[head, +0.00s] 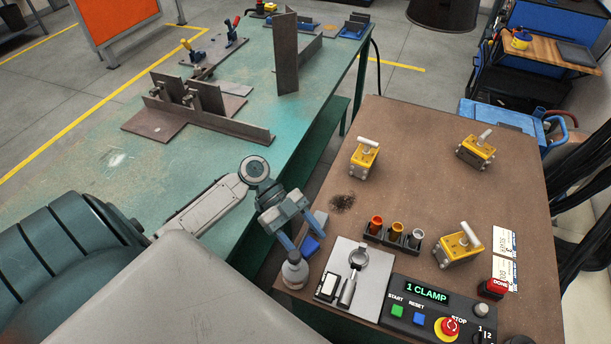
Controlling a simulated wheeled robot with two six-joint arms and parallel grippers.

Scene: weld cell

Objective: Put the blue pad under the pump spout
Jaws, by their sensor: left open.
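A small blue pad (310,246) lies at the left edge of the brown table, partly hidden by my left gripper. My left gripper (305,240) is open above it, with its two blue fingers pointing down toward the pad and the bottle. I cannot tell whether the fingers touch the pad. A grey, round-shouldered pump bottle (294,273) stands just in front and to the left of the pad. Its top is next to a finger, and the spout is hard to make out. My right gripper is not in view.
A grey plate with a ring tool (372,292) and a control box reading "1 CLAMP" (426,295) lie to the right. A holder with several coloured cups (393,238) and yellow clamp blocks (365,158) stand on the brown table (410,135). A green welding table (120,190) is left.

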